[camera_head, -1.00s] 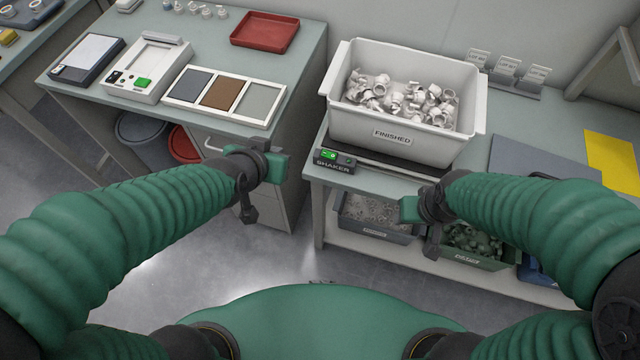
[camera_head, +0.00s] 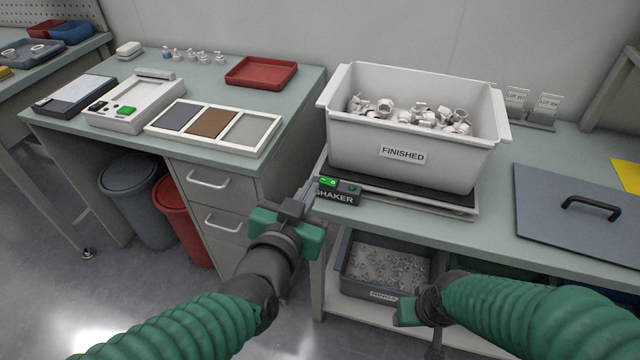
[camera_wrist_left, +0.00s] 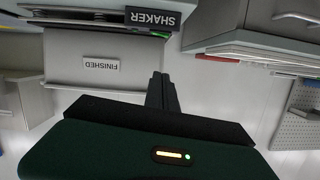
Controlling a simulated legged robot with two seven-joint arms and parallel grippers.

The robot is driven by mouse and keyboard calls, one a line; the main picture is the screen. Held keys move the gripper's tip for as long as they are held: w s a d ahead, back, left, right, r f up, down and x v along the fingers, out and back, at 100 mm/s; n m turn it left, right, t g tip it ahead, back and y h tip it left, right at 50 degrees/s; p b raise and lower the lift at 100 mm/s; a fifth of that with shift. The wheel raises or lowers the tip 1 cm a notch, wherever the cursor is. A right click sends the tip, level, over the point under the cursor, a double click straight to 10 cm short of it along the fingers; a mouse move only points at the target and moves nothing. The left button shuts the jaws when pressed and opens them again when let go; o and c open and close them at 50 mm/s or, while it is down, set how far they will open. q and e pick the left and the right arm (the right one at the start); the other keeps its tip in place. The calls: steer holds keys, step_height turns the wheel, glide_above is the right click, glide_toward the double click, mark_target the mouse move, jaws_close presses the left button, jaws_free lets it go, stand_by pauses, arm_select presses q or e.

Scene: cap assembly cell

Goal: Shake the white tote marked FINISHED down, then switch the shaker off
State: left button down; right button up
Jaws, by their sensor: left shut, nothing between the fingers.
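The white tote marked FINISHED (camera_head: 403,153) stands upright on the shaker's dark plate (camera_head: 455,201) on the right bench, holding many small white caps (camera_head: 420,114). Its label shows upside down in the left wrist view (camera_wrist_left: 101,63). The shaker's control box (camera_head: 338,190) sits at the plate's front left, with a green-lit switch (camera_head: 328,181). The SHAKER lettering also shows in the left wrist view (camera_wrist_left: 153,18). My left gripper (camera_head: 309,188) is shut and empty, its fingertips just left of the control box; contact cannot be told. My right gripper (camera_head: 436,343) hangs low before the bench, its fingers unclear.
A grey lid (camera_head: 570,208) with a black handle lies right of the tote. A grey bin (camera_head: 385,268) of rings is on the shelf below. The left bench carries a three-panel tray (camera_head: 212,126), a device (camera_head: 135,103) and a red tray (camera_head: 261,72). A drawer cabinet (camera_head: 205,180) stands close behind my left arm.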

arm_select(q)
steer(key=shift+w+p, duration=1.15)
steer(key=shift+p, duration=4.75)
steer(key=b, duration=0.3)
glide_above(328, 181)
steer(key=s+a, duration=0.1)
steer(key=s, duration=0.1)
step_height(328, 181, down, 3)
steer(key=f, duration=0.1)
steer(key=f+b, duration=0.1)
steer(key=shift+a+f, duration=0.25)
steer(key=shift+f, duration=0.1)
steer(key=shift+a+f, duration=0.1)
steer(key=shift+f, duration=0.3)
